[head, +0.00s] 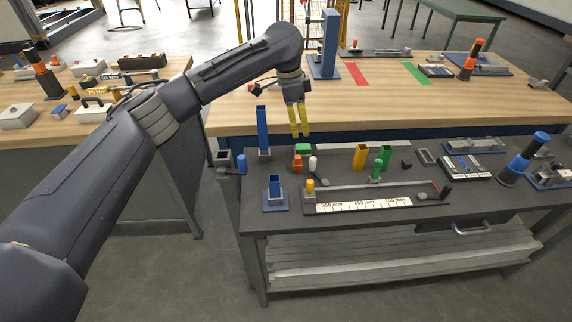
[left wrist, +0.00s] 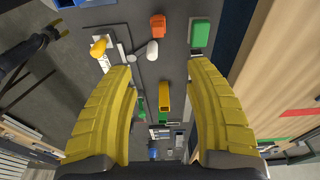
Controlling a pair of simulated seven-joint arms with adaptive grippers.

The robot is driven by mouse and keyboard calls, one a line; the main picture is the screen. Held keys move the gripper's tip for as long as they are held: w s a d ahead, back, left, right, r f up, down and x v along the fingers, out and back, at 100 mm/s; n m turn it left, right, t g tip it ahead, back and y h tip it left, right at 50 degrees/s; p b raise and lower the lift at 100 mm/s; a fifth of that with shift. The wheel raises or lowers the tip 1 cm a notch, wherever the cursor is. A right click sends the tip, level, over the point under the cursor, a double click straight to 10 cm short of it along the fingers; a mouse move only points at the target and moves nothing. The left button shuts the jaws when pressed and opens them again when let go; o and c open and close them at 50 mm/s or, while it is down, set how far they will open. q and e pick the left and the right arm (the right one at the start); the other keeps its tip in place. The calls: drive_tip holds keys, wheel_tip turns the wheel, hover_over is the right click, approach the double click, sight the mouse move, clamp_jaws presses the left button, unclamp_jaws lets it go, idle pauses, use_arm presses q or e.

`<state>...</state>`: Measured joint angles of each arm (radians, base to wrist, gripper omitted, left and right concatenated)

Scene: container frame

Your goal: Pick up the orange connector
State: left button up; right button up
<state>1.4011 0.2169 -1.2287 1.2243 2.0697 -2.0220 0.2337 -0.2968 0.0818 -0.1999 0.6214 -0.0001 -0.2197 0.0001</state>
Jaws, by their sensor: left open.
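The orange connector (head: 297,164) is a small upright piece on the dark bench, near the left end. It also shows near the top of the left wrist view (left wrist: 158,26), beyond my fingertips. My left gripper (head: 300,135) points down with its yellow fingers apart, above the back-left part of the bench. In the left wrist view (left wrist: 160,68) nothing is between the fingers, and the connector is apart from them. A small dark arm with yellow fingers (left wrist: 58,30), which looks like my right gripper, shows at the upper left of that view; its opening is unclear.
A green block (head: 303,149) stands behind the connector, with a white rounded piece (head: 313,163) just right of it. A tall blue post (head: 263,130) stands to the left. A ruler fixture (head: 365,206) lies in front. Yellow (head: 360,156) and green holders (head: 385,158) stand to the right.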

use_arm(q)
approach(299, 165)
drive_tip(key=shift+y, duration=0.3)
drive_tip(key=f, duration=0.2)
drive_tip(key=w+f, duration=0.1)
drive_tip(key=f, duration=0.1)
drive_tip(key=d+f, duration=0.1)
drive_tip(key=shift+w+d+f, duration=0.1)
drive_tip(key=shift+w+f, duration=0.15)
drive_tip(key=shift+f, duration=0.15)
drive_tip(key=shift+d+f, duration=0.2)
drive_tip(key=shift+f, duration=2.4)
drive_tip(key=shift+o, duration=0.2)
drive_tip(key=c, duration=1.1)
